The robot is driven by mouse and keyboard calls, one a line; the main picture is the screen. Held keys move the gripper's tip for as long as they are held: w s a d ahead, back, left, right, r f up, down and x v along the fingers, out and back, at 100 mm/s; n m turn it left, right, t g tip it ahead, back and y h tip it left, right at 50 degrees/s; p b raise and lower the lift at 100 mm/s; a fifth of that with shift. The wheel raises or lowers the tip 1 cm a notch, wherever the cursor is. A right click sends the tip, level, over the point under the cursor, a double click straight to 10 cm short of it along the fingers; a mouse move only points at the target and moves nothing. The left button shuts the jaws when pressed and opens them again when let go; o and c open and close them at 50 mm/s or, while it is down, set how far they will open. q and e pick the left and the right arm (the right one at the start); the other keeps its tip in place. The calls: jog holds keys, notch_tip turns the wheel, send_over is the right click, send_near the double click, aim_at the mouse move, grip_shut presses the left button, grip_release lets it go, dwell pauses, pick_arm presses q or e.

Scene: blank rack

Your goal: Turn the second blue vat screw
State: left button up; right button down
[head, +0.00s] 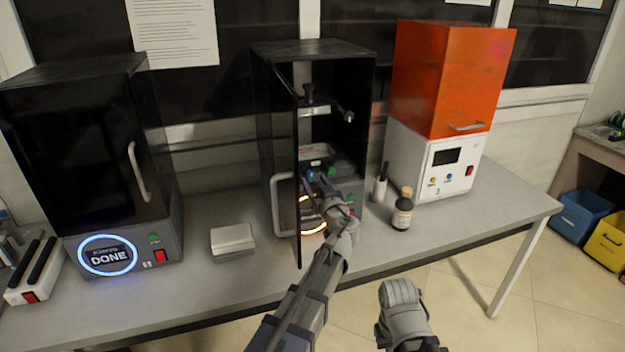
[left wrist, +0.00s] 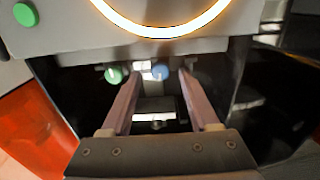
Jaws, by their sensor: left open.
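The middle black printer (head: 316,60) stands on the bench with its door (head: 283,160) swung open. My left gripper (head: 312,180) reaches into its opening, over the glowing ring. In the left wrist view, my left gripper (left wrist: 157,82) is open, and a round blue screw (left wrist: 160,72) shows between its fingertips, with a gap on either side. A green round knob (left wrist: 114,75) sits just outside the left finger. I cannot tell whether the blue screw is the second one. In the head view the gripper and arm cover much of the vat area.
A closed black printer (head: 75,140) reading DONE stands left, with a white box (head: 232,238) beside it. A dark bottle (head: 402,212) and a small cup (head: 379,190) stand close right of the middle printer, before an orange-topped machine (head: 450,80).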

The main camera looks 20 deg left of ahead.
aim_at(310, 174)
pick_arm(q)
jog(key=shift+x, duration=1.3)
jog(key=shift+c, duration=0.2)
grip_shut()
